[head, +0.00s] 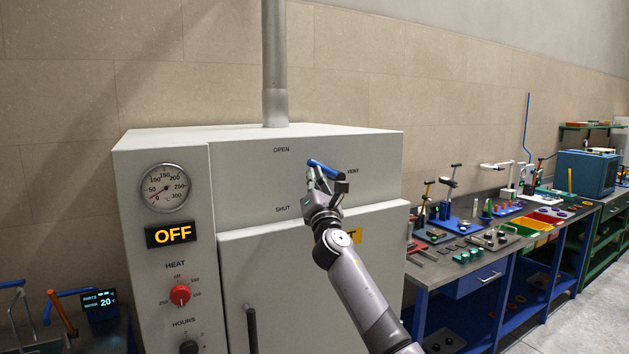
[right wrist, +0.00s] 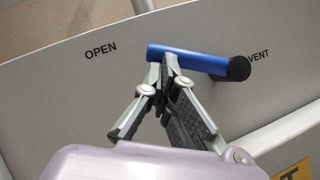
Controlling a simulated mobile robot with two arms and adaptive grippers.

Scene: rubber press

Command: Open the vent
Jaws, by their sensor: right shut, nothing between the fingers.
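The vent lever (head: 322,168) has a blue bar on a dark pivot, on the front of the grey oven cabinet near the label VENT. Its bar points left and slightly up, with its free end between the labels OPEN and SHUT, nearer OPEN. In the right wrist view the blue bar (right wrist: 188,58) runs from the dark pivot (right wrist: 239,68) toward the OPEN label. My right gripper (head: 314,175) is shut and empty. In the right wrist view its fingertips (right wrist: 167,66) are at the underside of the bar near its free end; I cannot tell whether they touch. My left gripper is not in view.
The cabinet's left panel has a gauge (head: 165,187), an OFF display (head: 171,235) and a red heat knob (head: 180,295). A door with a dark handle (head: 251,328) is below the vent. A workbench (head: 485,280) with tools and coloured bins stands to the right.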

